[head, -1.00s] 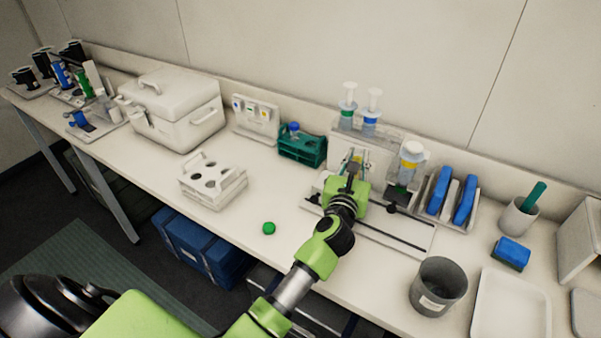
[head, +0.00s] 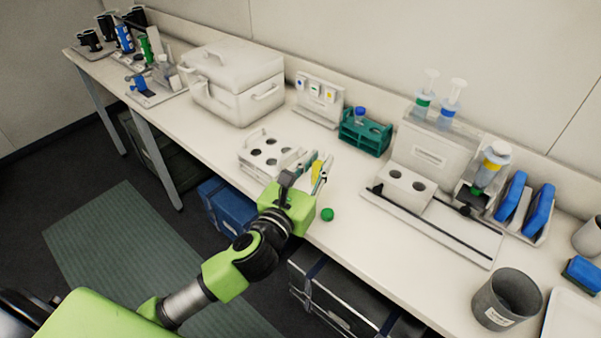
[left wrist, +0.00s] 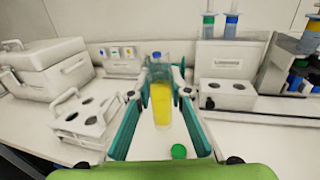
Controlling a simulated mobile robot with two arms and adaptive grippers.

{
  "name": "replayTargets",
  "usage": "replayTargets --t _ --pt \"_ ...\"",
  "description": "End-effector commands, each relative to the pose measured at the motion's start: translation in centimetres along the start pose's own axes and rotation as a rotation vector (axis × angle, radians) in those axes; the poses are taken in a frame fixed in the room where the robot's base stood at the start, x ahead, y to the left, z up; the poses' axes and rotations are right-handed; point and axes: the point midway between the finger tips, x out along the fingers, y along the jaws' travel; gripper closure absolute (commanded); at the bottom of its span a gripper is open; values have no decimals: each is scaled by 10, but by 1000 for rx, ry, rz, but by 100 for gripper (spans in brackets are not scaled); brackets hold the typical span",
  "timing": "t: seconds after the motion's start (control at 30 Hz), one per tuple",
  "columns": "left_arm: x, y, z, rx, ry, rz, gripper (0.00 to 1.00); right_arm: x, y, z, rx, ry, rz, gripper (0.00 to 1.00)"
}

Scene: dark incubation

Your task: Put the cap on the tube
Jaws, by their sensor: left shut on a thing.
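My left gripper (head: 306,176) is shut on a clear tube with yellow liquid (head: 318,168). In the left wrist view the tube (left wrist: 161,104) stands upright between the fingers, above the bench; I see no cap on it. A small green cap (head: 327,214) lies on the bench near its front edge, just right of and below the gripper. The cap also shows in the left wrist view (left wrist: 179,151), near the right finger. My right gripper is not in view.
A white rack with holes (head: 268,150) stands left of the gripper. A teal rack (head: 365,134) with a blue-capped vessel stands behind. A white block with two holes (head: 405,187) is to the right. A grey bin (head: 506,300) stands at front right.

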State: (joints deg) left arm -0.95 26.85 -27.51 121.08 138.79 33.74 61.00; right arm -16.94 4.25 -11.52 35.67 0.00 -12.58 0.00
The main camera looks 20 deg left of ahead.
Motion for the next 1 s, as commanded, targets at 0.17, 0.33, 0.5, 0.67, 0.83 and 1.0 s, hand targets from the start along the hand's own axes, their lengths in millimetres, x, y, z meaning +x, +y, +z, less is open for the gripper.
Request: replayTargets --t 0.17,0.33,0.5,0.67,0.83,1.0 --pt "41 22 -18 0 0 6 100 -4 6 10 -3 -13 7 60" --pt "74 39 -47 -3 2 6 100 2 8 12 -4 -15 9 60" --pt "95 48 -75 -4 1 5 100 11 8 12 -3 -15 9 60" --pt "104 53 -84 -1 -2 3 100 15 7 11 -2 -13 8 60" --pt "109 55 -107 -7 2 4 100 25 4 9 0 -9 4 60" --pt "109 56 -122 -4 -1 3 100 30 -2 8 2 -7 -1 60"
